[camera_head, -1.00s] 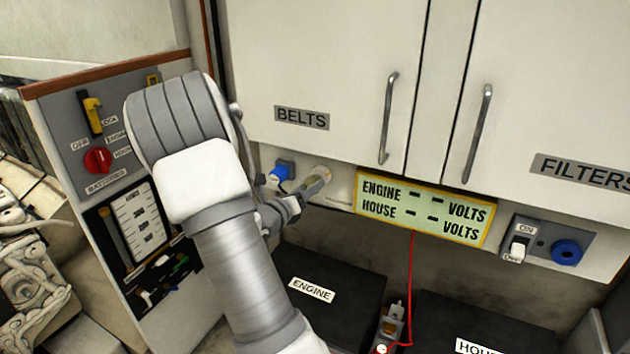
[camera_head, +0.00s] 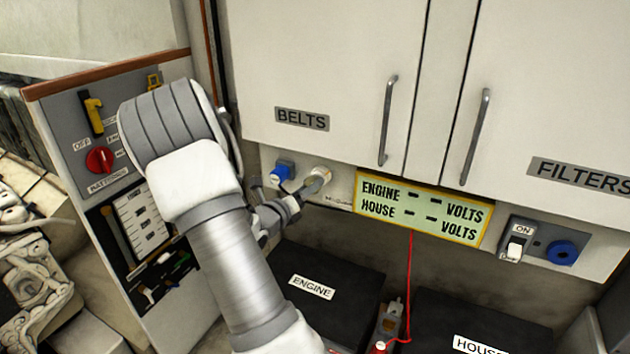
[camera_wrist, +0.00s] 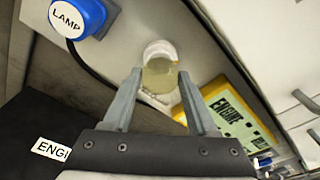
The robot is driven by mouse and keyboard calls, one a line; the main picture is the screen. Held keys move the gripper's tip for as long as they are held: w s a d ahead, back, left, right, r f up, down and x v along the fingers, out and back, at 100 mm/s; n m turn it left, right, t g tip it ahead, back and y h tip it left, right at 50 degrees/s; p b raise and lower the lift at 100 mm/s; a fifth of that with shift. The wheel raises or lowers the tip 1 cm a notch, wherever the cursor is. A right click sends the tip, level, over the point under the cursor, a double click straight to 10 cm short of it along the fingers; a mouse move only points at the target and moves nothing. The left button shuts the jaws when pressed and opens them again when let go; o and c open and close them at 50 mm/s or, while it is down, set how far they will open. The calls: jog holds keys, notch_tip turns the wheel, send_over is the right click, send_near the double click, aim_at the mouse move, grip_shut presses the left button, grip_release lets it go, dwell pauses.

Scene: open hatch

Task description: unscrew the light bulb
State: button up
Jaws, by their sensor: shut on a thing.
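The light bulb (camera_wrist: 160,73) is a pale, yellowish round bulb in a white round fitting under the cabinet. In the head view the bulb's white end (camera_head: 321,174) shows just past my fingertips. My gripper (camera_head: 312,188) reaches up to it from the lower left. In the wrist view the two grey fingers of my gripper (camera_wrist: 160,80) stand on either side of the bulb and are shut on it. The bulb still sits at the fitting; whether its thread is loose cannot be seen.
A blue LAMP knob (camera_wrist: 78,17) sits close left of the bulb. The yellow-framed volts display (camera_head: 422,208) is close on the right. Cabinet doors (camera_head: 320,60) are above, and the black ENGINE box (camera_head: 330,280) is below. A red wire (camera_head: 409,280) hangs under the display.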

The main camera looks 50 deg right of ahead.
jog(key=shift+n+p, duration=1.5)
jog(key=shift+p, duration=0.2)
jog(key=shift+n+g, duration=0.3)
jog(key=shift+n, duration=0.1)
jog(key=shift+h, duration=0.3)
jog(key=n, duration=0.3)
jog(key=shift+w+f, duration=0.1)
jog(key=n, duration=0.3)
jog(key=shift+h, duration=0.3)
jog(key=shift+s+a, duration=0.2)
jog(key=shift+a, duration=0.45)
jog(key=shift+s+a, duration=0.25)
jog(key=shift+a, duration=0.55)
jog(key=shift+s+a, duration=0.2)
jog(key=shift+a, duration=0.65)
jog(key=shift+s+a, duration=0.25)
jog(key=shift+a, duration=0.55)
